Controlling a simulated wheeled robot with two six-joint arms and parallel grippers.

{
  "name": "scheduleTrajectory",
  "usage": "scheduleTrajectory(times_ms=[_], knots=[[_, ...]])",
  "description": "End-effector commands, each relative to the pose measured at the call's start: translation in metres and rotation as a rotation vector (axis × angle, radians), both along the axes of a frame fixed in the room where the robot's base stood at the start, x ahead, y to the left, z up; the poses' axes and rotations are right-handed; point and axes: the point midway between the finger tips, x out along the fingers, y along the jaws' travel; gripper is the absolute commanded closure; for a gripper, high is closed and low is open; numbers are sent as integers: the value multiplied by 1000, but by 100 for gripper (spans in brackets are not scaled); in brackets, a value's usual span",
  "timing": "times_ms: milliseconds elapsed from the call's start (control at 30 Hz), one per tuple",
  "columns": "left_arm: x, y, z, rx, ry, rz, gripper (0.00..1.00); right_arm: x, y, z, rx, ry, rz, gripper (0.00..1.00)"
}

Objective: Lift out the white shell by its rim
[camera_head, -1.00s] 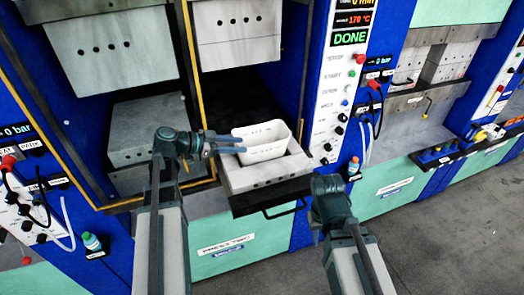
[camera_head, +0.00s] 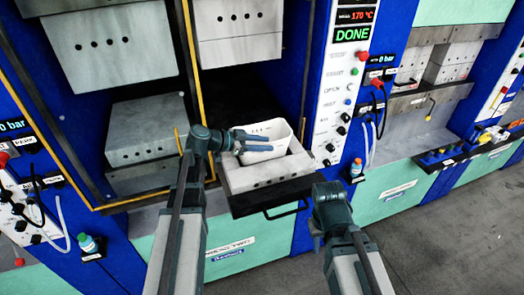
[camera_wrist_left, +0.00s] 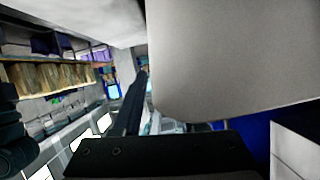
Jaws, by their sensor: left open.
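The white shell (camera_head: 280,133) is an open-topped tub sitting in the lower mould half (camera_head: 268,175) on the pulled-out tray of the middle press. My left gripper (camera_head: 270,142) is open, its fingers pointing right, at the shell's left side near the rim. In the left wrist view the shell's pale wall (camera_wrist_left: 235,65) fills the upper right, with a dark finger (camera_wrist_left: 134,105) close beside it. Whether the finger touches the wall I cannot tell. My right gripper (camera_head: 316,238) hangs to the right in front of the tray, away from the shell; its jaws are unclear.
The upper mould half (camera_head: 238,32) hangs above and behind the tray. A dark tray edge with a handle (camera_head: 288,209) juts out at the front. The control panel (camera_head: 343,100) reads DONE and 170 °C.

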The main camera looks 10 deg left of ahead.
Motion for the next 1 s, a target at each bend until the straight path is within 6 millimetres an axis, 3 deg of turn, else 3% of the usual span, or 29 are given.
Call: scheduleTrajectory(times_ms=[267, 500, 1000], knots=[[3, -5, -2, 0, 0, 0, 61, 0, 0, -2, 0, 0, 0, 73], [3, -4, -2, 0, 0, 0, 100, 0, 0, -2, 0, 0, 0, 73], [3, -4, -2, 0, 0, 0, 100, 0, 0, -2, 0, 0, 0, 73]])
